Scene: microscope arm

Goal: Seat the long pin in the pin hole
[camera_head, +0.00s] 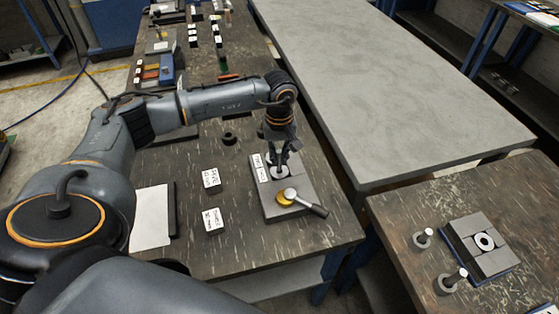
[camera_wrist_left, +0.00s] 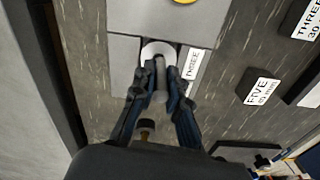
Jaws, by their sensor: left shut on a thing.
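My left gripper (camera_head: 280,158) points down over a grey metal block (camera_head: 301,201) on the dark wooden table. It is shut on a grey cylindrical pin, best seen between the fingers in the left wrist view (camera_wrist_left: 160,78). The pin's lower end is at or just above a pale round ring (camera_wrist_left: 152,49) on the block; I cannot tell whether it has entered the hole. The ring also shows below the fingers in the head view (camera_head: 281,172). My right gripper is not in view.
A brass knob (camera_head: 287,196) with a dark-handled lever sits on the block's near part. On the right table, a block with a white ring (camera_head: 485,241) stands beside two upright pins (camera_head: 423,238). A large grey table (camera_head: 390,90) is bare.

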